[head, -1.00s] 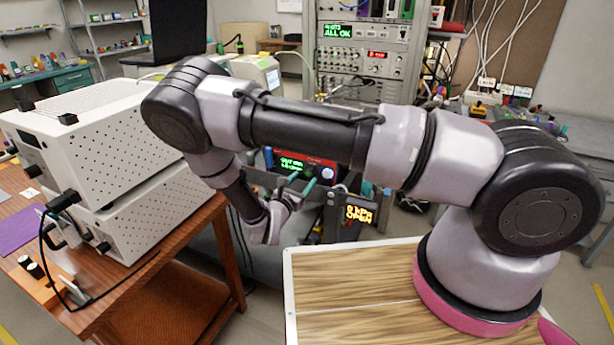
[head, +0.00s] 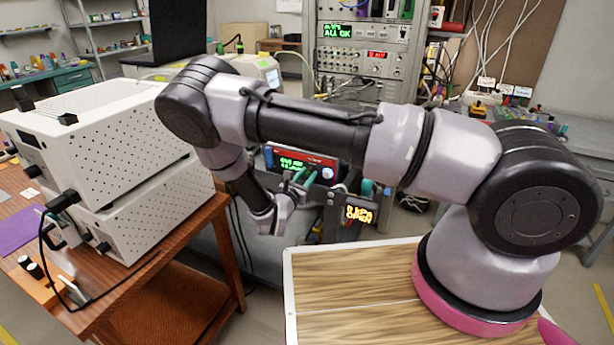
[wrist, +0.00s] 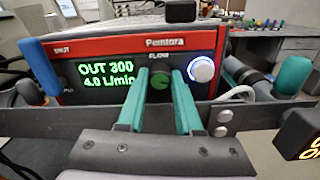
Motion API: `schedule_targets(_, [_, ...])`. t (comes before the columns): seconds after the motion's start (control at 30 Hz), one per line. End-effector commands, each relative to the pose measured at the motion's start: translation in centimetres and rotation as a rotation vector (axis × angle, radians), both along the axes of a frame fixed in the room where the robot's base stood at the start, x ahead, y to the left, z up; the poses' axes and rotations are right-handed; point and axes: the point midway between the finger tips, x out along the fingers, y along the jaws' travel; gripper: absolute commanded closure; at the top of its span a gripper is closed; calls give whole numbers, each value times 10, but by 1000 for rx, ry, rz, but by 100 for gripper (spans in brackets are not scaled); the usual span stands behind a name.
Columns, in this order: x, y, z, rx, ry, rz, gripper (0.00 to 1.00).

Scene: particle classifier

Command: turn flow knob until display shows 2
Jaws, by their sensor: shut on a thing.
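The red-framed Pemtora unit (wrist: 110,45) fills the middle of the wrist view; it also shows beyond my arm in the head view (head: 328,161). Its display (wrist: 107,73) reads OUT 300 and 4.0 L/min in green. The green flow knob (wrist: 160,80) sits below the FLOW label. My gripper (wrist: 158,78) has its two teal fingers on either side of this knob, shut on it. In the head view my gripper (head: 298,182) is in front of the unit and hides the knob. A white knob with a lit blue ring (wrist: 201,69) is just right of the right finger.
A small amber display reading OPEN (head: 359,214) is right of my gripper. A blue part (wrist: 42,75) borders the unit's left side. White perforated boxes (head: 110,140) stand on a wooden table at the left. An instrument rack (head: 365,60) stands behind.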

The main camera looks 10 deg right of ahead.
Motion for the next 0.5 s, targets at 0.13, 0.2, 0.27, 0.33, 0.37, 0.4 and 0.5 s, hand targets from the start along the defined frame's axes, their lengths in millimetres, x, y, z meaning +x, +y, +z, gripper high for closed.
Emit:
schedule_targets(0.13, [0, 0, 0, -31, 16, 1, 100])
schedule_targets(0.2, [0, 1, 0, -58, 31, 2, 100])
schedule_targets(0.27, [0, 1, 0, -87, 48, 1, 100])
schedule_targets(0.33, [0, 1, 0, -128, 71, 1, 100])
schedule_targets(0.37, [0, 1, 0, -148, 82, 1, 100])
schedule_targets(0.4, [0, 1, 0, -175, 99, 1, 100])
schedule_targets(0.5, [-1, 1, 0, -253, 143, 1, 100])
